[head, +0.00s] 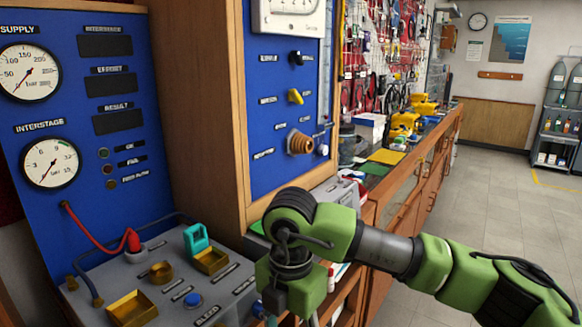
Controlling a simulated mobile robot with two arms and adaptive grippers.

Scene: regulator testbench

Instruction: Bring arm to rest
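My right arm (437,268), green with dark grey joints, comes in from the right and bends downward in front of the bench. Its wrist end is cut off by the bottom edge of the view, so the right gripper's fingers do not show. I cannot see whether it holds anything. My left arm and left gripper are out of view. The blue testbench panel (85,215) stands at the left, with a supply gauge (29,72) and an interstage gauge (50,163).
A grey console (150,275) carries brass trays (132,308), a teal part (196,238), a blue button (193,299) and a red-tipped hose (133,241). A wooden-framed blue panel (285,95) stands behind my wrist. A cluttered workbench recedes behind. The floor (500,200) at right is clear.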

